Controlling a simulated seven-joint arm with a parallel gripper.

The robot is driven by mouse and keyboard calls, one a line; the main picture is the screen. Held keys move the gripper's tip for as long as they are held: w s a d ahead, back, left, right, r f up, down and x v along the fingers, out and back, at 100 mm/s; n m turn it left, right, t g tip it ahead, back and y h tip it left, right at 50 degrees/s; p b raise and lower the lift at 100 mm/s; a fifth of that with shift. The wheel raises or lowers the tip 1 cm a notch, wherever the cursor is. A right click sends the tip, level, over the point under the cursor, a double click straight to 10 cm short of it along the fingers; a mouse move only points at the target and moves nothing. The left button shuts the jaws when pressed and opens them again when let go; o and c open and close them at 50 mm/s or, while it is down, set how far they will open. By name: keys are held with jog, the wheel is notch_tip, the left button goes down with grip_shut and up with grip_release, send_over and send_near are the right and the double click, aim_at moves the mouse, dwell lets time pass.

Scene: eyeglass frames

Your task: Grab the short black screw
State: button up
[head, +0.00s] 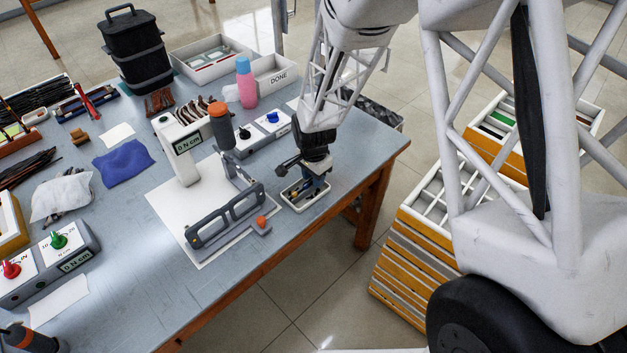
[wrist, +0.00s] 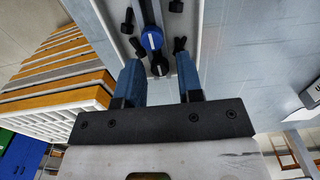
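Several small black screws lie in a white tray (head: 309,207) near the table's right edge. In the wrist view, black screws show at the left (wrist: 127,22) and right (wrist: 180,45) of the tray floor. A round black head (wrist: 160,66) lies just ahead of the gap between my fingertips, close to a blue round head (wrist: 152,39). I cannot tell which piece is the short one. My gripper (wrist: 158,76) is open, with a blue finger on each side and nothing seen held. In the head view, my gripper (head: 312,181) is low over the tray and hides part of its contents.
A grey eyeglass frame fixture (head: 226,222) stands on a white sheet just left of the tray. A white upright tester (head: 180,152) and dial boxes (head: 268,124) stand behind. The table edge is close on the right, with drawers (head: 420,250) beyond.

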jog(key=shift+c, duration=0.5)
grip_shut()
jog(key=shift+r, duration=0.15)
jog(key=shift+r, duration=1.85)
